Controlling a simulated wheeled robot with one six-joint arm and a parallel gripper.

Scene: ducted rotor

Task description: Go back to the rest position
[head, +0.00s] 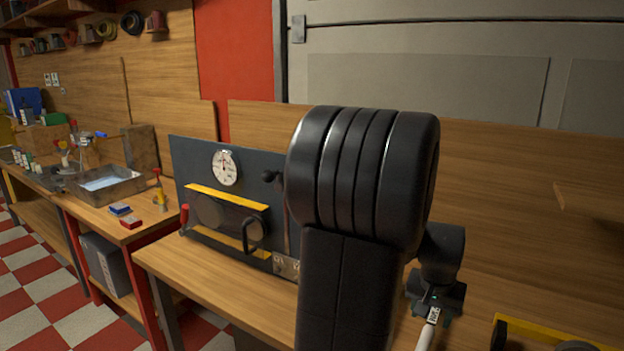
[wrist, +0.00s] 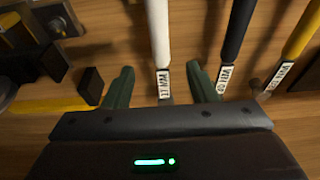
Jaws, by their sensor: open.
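My gripper (wrist: 161,75) is open, with its two green fingers apart in the wrist view. A white-handled tool (wrist: 158,30) with a printed tag lies in line with the gap between the fingers, and neither finger visibly touches it. In the head view my gripper (head: 438,298) is small and partly hidden, low behind my large black arm link. The white handle (head: 427,335) shows just below it. A black-handled tool (wrist: 238,30) and a yellow-handled tool (wrist: 302,28) are to the right in the wrist view.
A dark panel (head: 185,160) with a white gauge (head: 225,167) and a black pull handle (head: 252,235) stands on the wooden bench (head: 205,285) left of my arm. A yellow-edged item (head: 545,332) is at lower right. A wooden wall (head: 520,180) is behind. My arm hides the middle.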

